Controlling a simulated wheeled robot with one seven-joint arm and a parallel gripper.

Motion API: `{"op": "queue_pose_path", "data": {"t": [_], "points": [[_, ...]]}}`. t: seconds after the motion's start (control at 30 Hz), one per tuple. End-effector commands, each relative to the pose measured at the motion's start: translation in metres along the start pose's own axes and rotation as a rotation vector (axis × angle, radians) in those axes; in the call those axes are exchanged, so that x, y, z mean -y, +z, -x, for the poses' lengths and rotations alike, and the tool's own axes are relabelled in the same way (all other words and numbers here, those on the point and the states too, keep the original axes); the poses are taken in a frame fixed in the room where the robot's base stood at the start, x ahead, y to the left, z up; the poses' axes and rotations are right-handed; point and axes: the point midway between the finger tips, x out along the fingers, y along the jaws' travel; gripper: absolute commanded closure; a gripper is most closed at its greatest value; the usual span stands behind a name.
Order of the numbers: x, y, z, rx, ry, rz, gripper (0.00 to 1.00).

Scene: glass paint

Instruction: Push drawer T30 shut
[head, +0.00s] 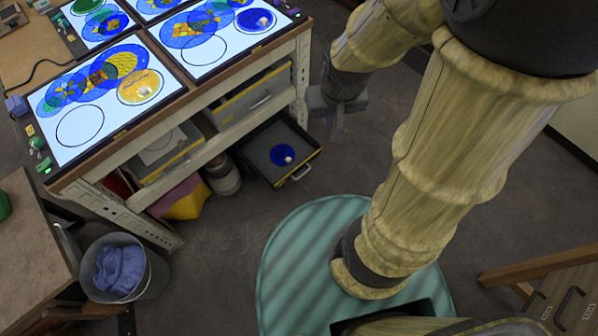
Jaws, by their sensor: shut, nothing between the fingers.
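A dark grey drawer (255,151) stands pulled out low at the right end of the workbench, with a handle on its front and yellow along its front edge. A blue round disc (283,155) with a small pale piece on it lies inside. Above it, a grey drawer front (229,108) with a handle and a yellow label sits under the bench top. I cannot read T30 on either one. My gripper (338,133) is shut and empty, pointing down. In the picture it is up and to the right of the open drawer, apart from it.
Lit panels with coloured glass discs (128,72) cover the workbench top. A metal bucket (154,272) with blue cloth stands on the floor at the lower left. A wooden piece of furniture (560,275) is at the lower right. Floor in front of the open drawer looks clear.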

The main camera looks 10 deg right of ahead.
Motion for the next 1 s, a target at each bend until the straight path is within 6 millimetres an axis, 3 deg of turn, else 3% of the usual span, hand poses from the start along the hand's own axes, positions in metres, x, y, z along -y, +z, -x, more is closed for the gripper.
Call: {"op": "queue_pose_path", "data": {"t": [0.03,0.2,1.0], "points": [[-0.003,0.003,-0.024,-0.001,0.004,-0.015,1.00],[-0.011,0.002,-0.082,-0.023,0.014,-0.079,1.00],[-0.036,0.008,-0.345,-0.133,-0.096,-0.415,1.00]]}}
